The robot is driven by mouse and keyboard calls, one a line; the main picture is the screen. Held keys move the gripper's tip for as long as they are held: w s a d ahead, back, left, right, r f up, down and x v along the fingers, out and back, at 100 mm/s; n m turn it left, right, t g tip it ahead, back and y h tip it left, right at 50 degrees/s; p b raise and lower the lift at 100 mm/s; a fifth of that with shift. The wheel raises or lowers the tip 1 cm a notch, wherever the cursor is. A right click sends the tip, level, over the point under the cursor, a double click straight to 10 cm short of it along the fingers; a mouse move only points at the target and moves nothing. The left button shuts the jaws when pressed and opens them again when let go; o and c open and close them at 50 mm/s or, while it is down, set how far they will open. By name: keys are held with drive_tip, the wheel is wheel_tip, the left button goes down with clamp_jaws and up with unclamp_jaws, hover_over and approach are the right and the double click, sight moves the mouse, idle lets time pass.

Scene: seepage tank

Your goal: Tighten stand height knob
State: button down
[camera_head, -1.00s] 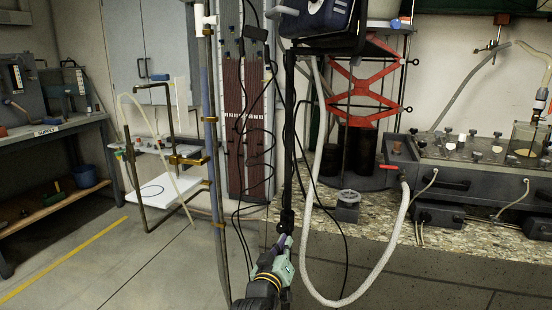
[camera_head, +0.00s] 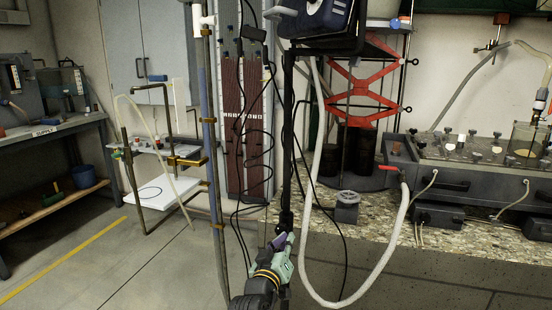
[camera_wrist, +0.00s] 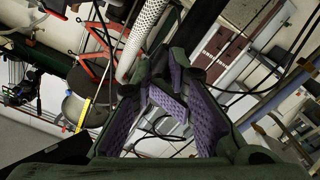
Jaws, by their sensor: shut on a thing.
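The stand is a black upright pole (camera_head: 287,150) in the middle of the head view, with a blue-and-black device (camera_head: 322,14) at its top. The dark stand height knob (camera_head: 286,218) is low on the pole. My gripper (camera_head: 284,238), green with purple pads, is at the knob, reaching up from below. In the wrist view my gripper (camera_wrist: 178,72) has its fingertips shut on the dark knob beside the pole (camera_wrist: 199,28). The fingers hide most of the knob, so its turn angle cannot be told.
A white hose (camera_head: 386,262) loops just right of my gripper. Black cables (camera_head: 240,190) hang close on the left. A brown pipe (camera_head: 215,160) stands further left. A stone-topped counter (camera_head: 460,240) is at the right. Open floor (camera_head: 130,265) lies at the left.

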drive_tip(key=shift+a+r, duration=0.1)
drive_tip(key=shift+a, duration=0.15)
idle(0.3)
drive_tip(key=shift+w+a, duration=0.1)
drive_tip(key=shift+a, duration=0.4)
drive_tip(key=shift+f, duration=0.2)
drive_tip(key=v, duration=0.4)
drive_tip(key=d+v, duration=0.1)
drive_tip(key=v, duration=0.1)
drive_tip(key=shift+f, duration=0.3)
drive_tip(key=shift+r, duration=0.1)
idle(0.3)
